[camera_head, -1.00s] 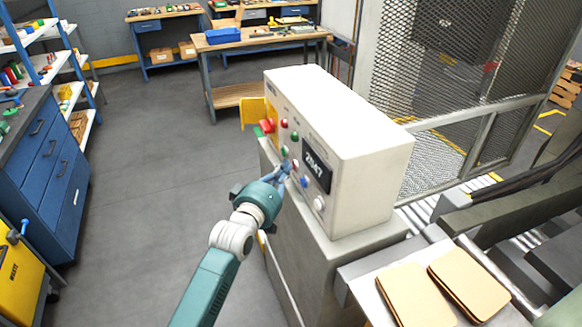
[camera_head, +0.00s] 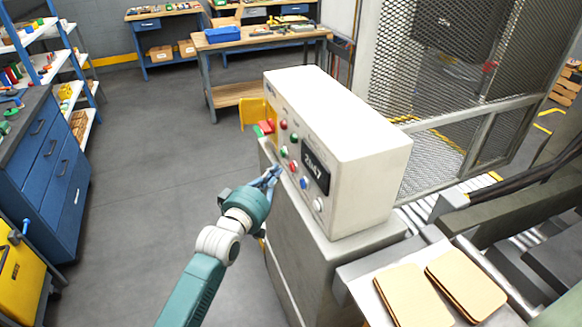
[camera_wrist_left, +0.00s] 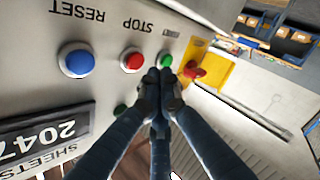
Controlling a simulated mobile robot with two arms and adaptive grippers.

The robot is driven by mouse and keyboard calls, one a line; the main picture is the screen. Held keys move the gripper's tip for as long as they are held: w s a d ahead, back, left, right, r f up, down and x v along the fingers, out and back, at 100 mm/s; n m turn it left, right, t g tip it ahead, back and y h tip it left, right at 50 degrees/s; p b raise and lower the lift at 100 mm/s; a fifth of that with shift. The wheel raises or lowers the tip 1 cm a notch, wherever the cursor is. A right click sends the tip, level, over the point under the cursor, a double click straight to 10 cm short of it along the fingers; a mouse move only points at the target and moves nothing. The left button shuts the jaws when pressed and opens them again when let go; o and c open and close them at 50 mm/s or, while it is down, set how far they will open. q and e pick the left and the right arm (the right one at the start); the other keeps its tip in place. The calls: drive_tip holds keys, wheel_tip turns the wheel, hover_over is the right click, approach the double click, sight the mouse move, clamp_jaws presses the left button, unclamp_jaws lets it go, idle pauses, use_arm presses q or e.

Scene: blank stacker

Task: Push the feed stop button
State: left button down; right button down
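The red button under the STOP label (camera_wrist_left: 131,60) is on the front of the white control box (camera_head: 345,120). It also shows in the head view (camera_head: 294,167), between a green button (camera_head: 284,150) and a blue one (camera_head: 304,182). My left gripper (camera_head: 275,171) is in front of the panel, a little left of the red button and apart from it. In the left wrist view the fingertips (camera_wrist_left: 160,82) meet with nothing between them, beside the red button and partly over the green one (camera_wrist_left: 166,61). My right gripper is not in view.
The box stands on a grey cabinet (camera_head: 300,235). A dark display reading 2047 (camera_head: 316,170) sits beside the buttons. A red knob (camera_wrist_left: 194,72) and a yellow plate (camera_wrist_left: 214,71) stick out at the panel's far end. Open floor (camera_head: 150,180) lies left of the cabinet.

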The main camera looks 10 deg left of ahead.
use_arm(q)
drive_tip(key=s+a, duration=0.2)
drive_tip(key=a, duration=0.1)
drive_tip(key=shift+s+a+p, duration=0.1)
drive_tip(key=shift+a+p, duration=0.05)
drive_tip(key=shift+p, duration=0.25)
idle(0.5)
drive_tip(key=s+a+f+m+g+y+b, duration=0.1)
drive_tip(key=s+f+g, duration=0.35)
drive_tip(key=f, duration=0.95)
drive_tip(key=s+f+m+g+b, duration=0.1)
drive_tip(key=s+f+m, duration=0.1)
drive_tip(key=s+f, duration=0.9)
drive_tip(key=s+a+f+m+g+y+b, duration=0.1)
drive_tip(key=s+f+g+b, duration=0.15)
drive_tip(key=f, duration=1.45)
drive_tip(key=s+f+m+g, duration=0.2)
drive_tip(key=s+f, duration=0.5)
drive_tip(key=s, duration=0.6)
drive_tip(key=s+f+m+g+b, duration=0.1)
drive_tip(key=s+f+m+g, duration=0.1)
drive_tip(key=s+f, duration=0.6)
drive_tip(key=s+f+m+g+y+b, duration=0.1)
drive_tip(key=s+f+g, duration=0.3)
drive_tip(key=s, duration=1.5)
wheel_tip(320, 180, down, 4)
drive_tip(key=shift+s+f+m, duration=0.1)
drive_tip(key=shift+s+m, duration=0.05)
drive_tip(key=shift+m, duration=0.45)
drive_tip(key=shift+a, duration=0.1)
